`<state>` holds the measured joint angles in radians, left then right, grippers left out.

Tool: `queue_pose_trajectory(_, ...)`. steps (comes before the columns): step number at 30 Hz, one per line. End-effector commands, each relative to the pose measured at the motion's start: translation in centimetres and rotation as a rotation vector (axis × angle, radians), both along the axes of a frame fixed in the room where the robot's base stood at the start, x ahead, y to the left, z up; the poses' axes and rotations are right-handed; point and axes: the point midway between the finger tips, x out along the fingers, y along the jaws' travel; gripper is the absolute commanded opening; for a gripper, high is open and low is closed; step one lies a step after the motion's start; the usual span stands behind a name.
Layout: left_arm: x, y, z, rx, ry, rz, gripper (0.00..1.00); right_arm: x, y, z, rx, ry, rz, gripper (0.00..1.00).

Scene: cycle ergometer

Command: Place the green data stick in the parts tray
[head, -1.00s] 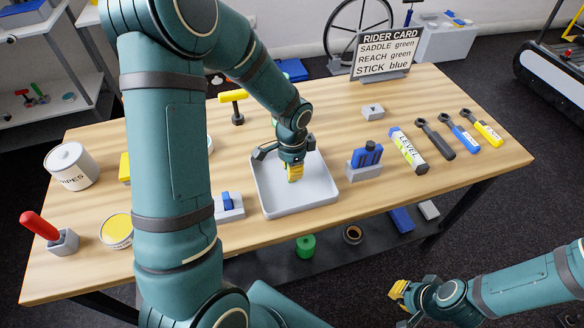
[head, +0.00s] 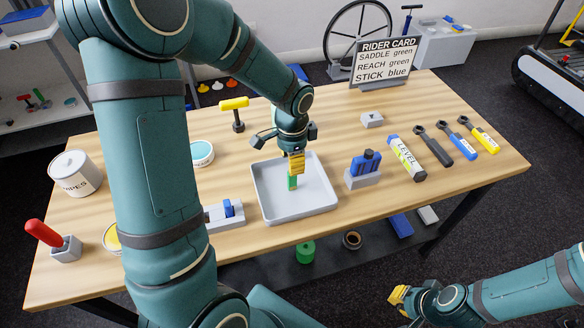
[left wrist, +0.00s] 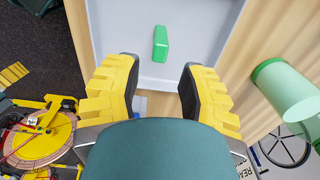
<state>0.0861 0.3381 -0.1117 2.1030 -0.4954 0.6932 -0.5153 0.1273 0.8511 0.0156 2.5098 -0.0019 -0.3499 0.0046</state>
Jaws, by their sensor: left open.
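The green data stick (head: 292,182) shows just below my left gripper, against the inside of the grey parts tray (head: 270,209). In the left wrist view the stick (left wrist: 161,44) is beyond the fingertips, over the tray floor (left wrist: 205,25), with nothing between the fingers. I cannot tell whether it rests on the floor or is still dropping. My left gripper (head: 296,164) points down over the tray, and its yellow fingers (left wrist: 159,90) are apart and empty. My right gripper (head: 400,297) is off the table's front edge at lower right; its finger opening is unclear.
A blue-stick holder (head: 363,179) stands right of the tray, and a grey block with a blue piece (head: 226,212) stands left. A level (head: 406,158) and several wrenches lie further right. The rider card (head: 386,62) stands at the back, with a yellow-handled tool (head: 236,112) behind the tray.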

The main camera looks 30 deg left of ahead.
Motion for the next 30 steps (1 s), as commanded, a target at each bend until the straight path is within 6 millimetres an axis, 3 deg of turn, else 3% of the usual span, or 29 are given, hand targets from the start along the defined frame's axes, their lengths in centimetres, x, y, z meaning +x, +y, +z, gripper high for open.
queue_pose_trajectory(3, 0.1, 0.0, 2.6, 0.0, -0.004, 0.001, 0.4, -0.1, 0.0, 0.8, 0.0, 0.003, 0.001, 0.0)
queue_pose_trajectory(9, 0.0, 0.0, 4.8, -0.001, -0.002, 0.0, 0.4, -0.2, 0.0, 1.2, 0.001, 0.005, 0.001, 0.0)
queue_pose_trajectory(30, 0.0, 0.0, 5.3, -0.001, 0.001, 0.001, 0.4, -0.2, 0.0, 1.2, 0.001, 0.005, 0.001, 0.0)
